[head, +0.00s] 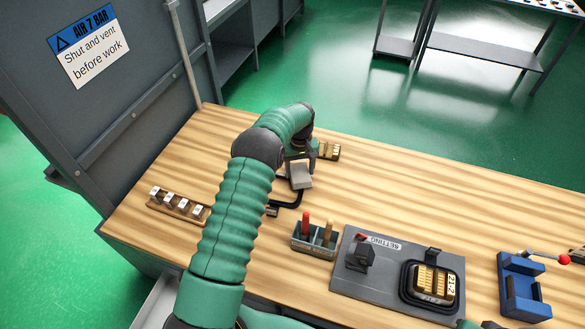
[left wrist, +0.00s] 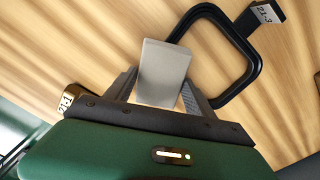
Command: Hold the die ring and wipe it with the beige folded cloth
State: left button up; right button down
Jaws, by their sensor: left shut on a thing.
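My left gripper (head: 300,163) is over the far left part of the bench, shut on a flat, pale grey-beige piece (head: 301,176) that looks like the folded cloth. In the left wrist view the cloth (left wrist: 163,72) sticks out between the two fingers (left wrist: 160,95). A black rounded die ring (head: 291,202) with a tag reading 21-3 is just beside and partly behind the cloth; it also shows in the left wrist view (left wrist: 258,72). I cannot tell whether cloth and ring touch. Another black ring (head: 405,290) surrounds a brass block on the setting plate.
A brass block (head: 330,152) tagged 21-1 stands behind my left gripper. A rack of small blocks (head: 178,206), a holder with red and tan handles (head: 314,239), the grey setting plate (head: 345,278) and a blue clamp (head: 522,290) stand nearer. The bench's right back is clear.

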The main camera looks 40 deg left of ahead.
pick_arm(q)
jog(key=shift+d+f, duration=0.1)
jog(key=shift+d, duration=0.1)
jog(key=shift+s+a, duration=0.2)
jog(key=shift+a, duration=0.25)
jog(key=shift+s+a, duration=0.3)
jog(key=shift+a, duration=0.55)
jog(key=shift+s+a, duration=0.25)
jog(key=shift+a, duration=0.45)
jog(key=shift+s+a, duration=0.3)
jog(key=shift+a, duration=0.4)
jog(key=shift+s+a, duration=0.3)
jog(key=shift+a, duration=0.35)
jog(key=shift+s+a, duration=0.3)
jog(key=shift+a, duration=0.4)
jog(key=shift+s+a, duration=0.2)
jog(key=shift+a, duration=0.25)
notch_tip(320, 180, up, 6)
jog(key=p, duration=0.4)
jog(key=shift+r, duration=0.2)
